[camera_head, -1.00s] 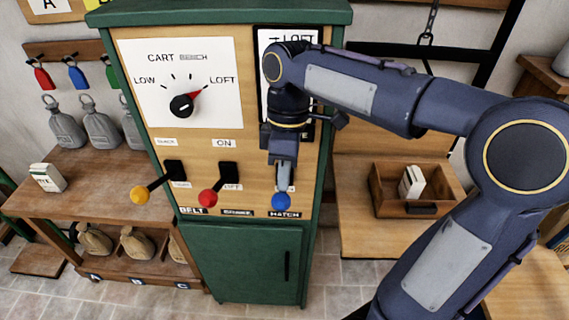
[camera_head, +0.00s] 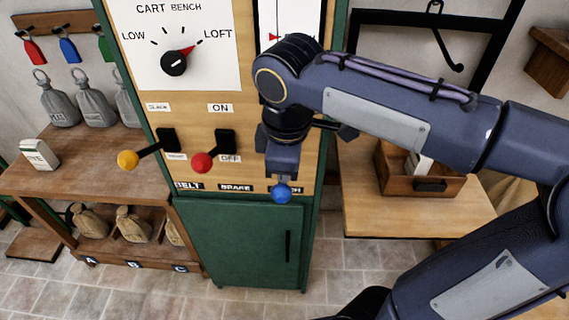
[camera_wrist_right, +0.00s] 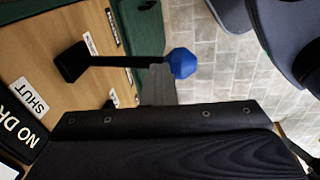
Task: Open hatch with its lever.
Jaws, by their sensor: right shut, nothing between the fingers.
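The hatch lever is a black rod with a blue knob (camera_head: 281,192), at the right of the cabinet front above the partly covered HATCH label. In the right wrist view its blue knob (camera_wrist_right: 183,62) stands out from the panel. My right gripper (camera_head: 283,174) is shut and empty, pointing down just above the knob. In the right wrist view its fingertips (camera_wrist_right: 160,72) are at the rod just behind the knob and seem to touch it. A SHUT label (camera_wrist_right: 31,96) shows beside the lever's base. The hatch itself cannot be made out. My left gripper is out of view.
The red-knob brake lever (camera_head: 202,162) and yellow-knob belt lever (camera_head: 128,160) stand left of it. A dial (camera_head: 174,63) points to LOFT.

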